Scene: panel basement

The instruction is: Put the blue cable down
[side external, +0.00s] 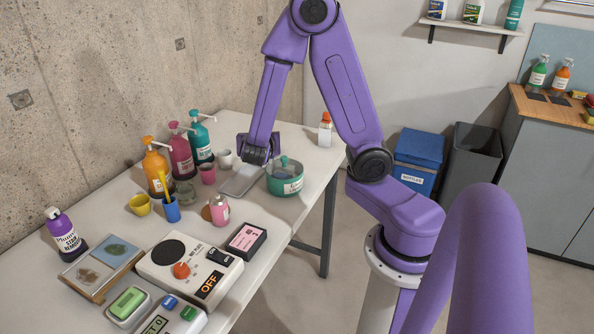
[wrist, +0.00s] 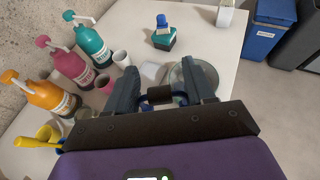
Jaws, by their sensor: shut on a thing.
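My gripper (side external: 257,154) is above the far part of the white table, beside the teal pot (side external: 285,181). In the wrist view, my gripper (wrist: 161,92) is shut on a dark, short cylinder with blue on both sides of it, which appears to be the blue cable (wrist: 143,100). Much of it is hidden by the fingers and the gripper body. In the side view the cable cannot be made out. A shallow grey tray (side external: 236,188) lies on the table below my gripper, left of the pot.
Pump bottles in orange (side external: 156,168), pink (side external: 181,152) and teal (side external: 201,138) stand along the wall side, with several cups in front. A dark teal block with a blue top (wrist: 163,35) stands beyond my fingers.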

